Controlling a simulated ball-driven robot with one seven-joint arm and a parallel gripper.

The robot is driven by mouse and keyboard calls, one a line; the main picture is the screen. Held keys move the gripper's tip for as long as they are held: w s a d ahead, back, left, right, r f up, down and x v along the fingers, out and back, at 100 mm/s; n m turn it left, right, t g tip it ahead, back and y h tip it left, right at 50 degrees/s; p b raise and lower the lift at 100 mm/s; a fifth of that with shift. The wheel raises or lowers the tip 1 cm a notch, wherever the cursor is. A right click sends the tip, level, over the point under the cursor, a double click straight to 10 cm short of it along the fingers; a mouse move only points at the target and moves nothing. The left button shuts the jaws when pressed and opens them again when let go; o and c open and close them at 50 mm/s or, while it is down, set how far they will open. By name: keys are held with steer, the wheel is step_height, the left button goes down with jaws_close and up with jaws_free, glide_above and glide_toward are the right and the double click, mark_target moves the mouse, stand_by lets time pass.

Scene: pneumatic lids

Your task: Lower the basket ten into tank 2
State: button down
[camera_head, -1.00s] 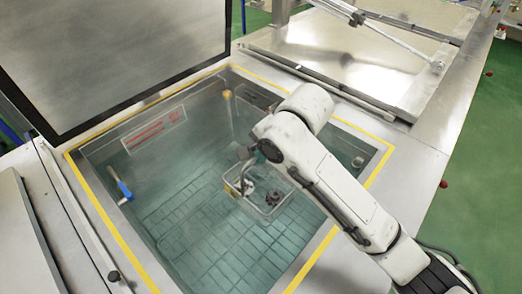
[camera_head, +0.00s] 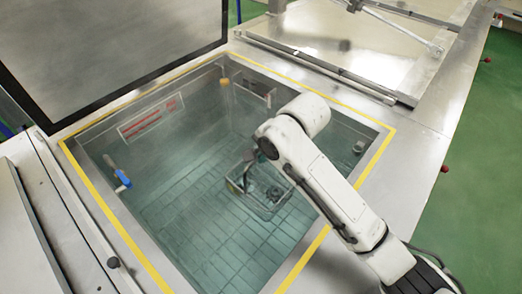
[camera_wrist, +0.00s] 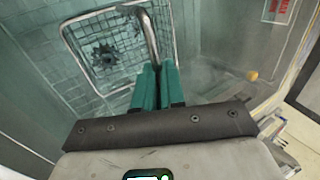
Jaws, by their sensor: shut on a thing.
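The wire basket (camera_head: 262,212) hangs inside the open tank (camera_head: 185,240), low over its tiled floor. Dark gear-like parts lie in it. In the wrist view the basket (camera_wrist: 66,45) shows at the upper left, with a dark toothed part (camera_wrist: 104,58) on its mesh. My gripper's green fingers (camera_wrist: 157,88) are shut on the basket's curved handle (camera_wrist: 150,32). In the head view my arm hides most of the gripper. No number can be read on the basket or tank, and I cannot tell whether the basket touches the floor.
The tank's lid (camera_head: 110,50) stands open at the upper left. A yellow line (camera_head: 110,235) edges the opening. A blue-handled valve (camera_head: 122,178) is on the left wall, and a yellow float (camera_head: 224,82) is at the back. A closed lid (camera_head: 350,45) lies at the upper right.

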steer(key=shift+f+b, duration=0.5)
steer(key=shift+f, duration=1.2)
steer(key=c, duration=1.1)
jaws_free()
steer(key=shift+c, duration=0.2)
steer(key=shift+f, duration=0.15)
steer(key=s+d+r+p, duration=0.1)
steer(key=r+p, duration=0.3)
steer(key=r, duration=0.7)
steer(key=s+d+r+p, duration=0.2)
steer(key=r+p, duration=0.3)
steer(key=r, duration=0.5)
steer(key=shift+s+d+r, duration=0.25)
steer(key=shift+d+r, duration=0.05)
steer(key=shift+r, duration=0.05)
steer(key=shift+s+d, duration=0.1)
